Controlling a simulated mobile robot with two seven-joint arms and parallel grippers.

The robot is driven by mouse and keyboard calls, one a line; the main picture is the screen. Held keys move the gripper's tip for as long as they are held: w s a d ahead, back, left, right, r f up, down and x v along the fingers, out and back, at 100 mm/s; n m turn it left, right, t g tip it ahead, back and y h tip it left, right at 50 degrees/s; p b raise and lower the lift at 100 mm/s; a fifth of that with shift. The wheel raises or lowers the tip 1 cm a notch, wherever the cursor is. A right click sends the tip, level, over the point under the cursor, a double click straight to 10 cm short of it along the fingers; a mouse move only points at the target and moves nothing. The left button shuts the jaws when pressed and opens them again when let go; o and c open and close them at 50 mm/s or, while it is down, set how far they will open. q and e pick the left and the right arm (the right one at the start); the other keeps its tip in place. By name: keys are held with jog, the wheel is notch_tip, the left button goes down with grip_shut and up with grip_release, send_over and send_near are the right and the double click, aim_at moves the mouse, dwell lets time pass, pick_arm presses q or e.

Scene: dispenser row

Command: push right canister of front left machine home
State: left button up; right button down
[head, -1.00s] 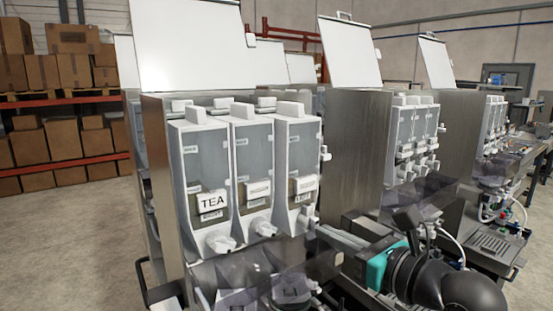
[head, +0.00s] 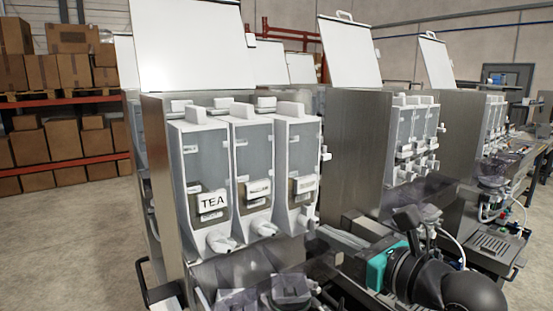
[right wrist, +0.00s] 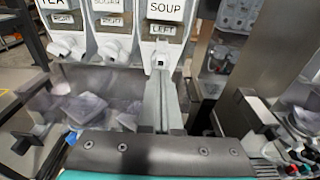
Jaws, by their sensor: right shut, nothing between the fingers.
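The front left machine (head: 160,150) is a steel dispenser with three white canisters in a row. Its right canister (head: 297,160) stands upright with a grey window, a label and a spout low on its front. In the right wrist view the right canister (right wrist: 163,32) reads SOUP, with a LEFT sticker below. My right gripper (head: 318,232) is at the lower right of this canister. In the right wrist view its fingers (right wrist: 162,82) are together and empty, with tips just below the spout. I cannot tell whether they touch it. My left gripper is out of view.
The TEA canister (head: 203,170) and the middle canister (head: 252,165) stand to the left, close together. A clear smoky guard (head: 225,275) sits below the spouts. The machine's lid (head: 190,45) is raised. Another dispenser (head: 357,140) stands to the right across a gap.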

dwell(0.4)
jog(key=shift+x, duration=1.6)
jog(key=shift+w+r, duration=0.1)
jog(key=shift+r, duration=0.05)
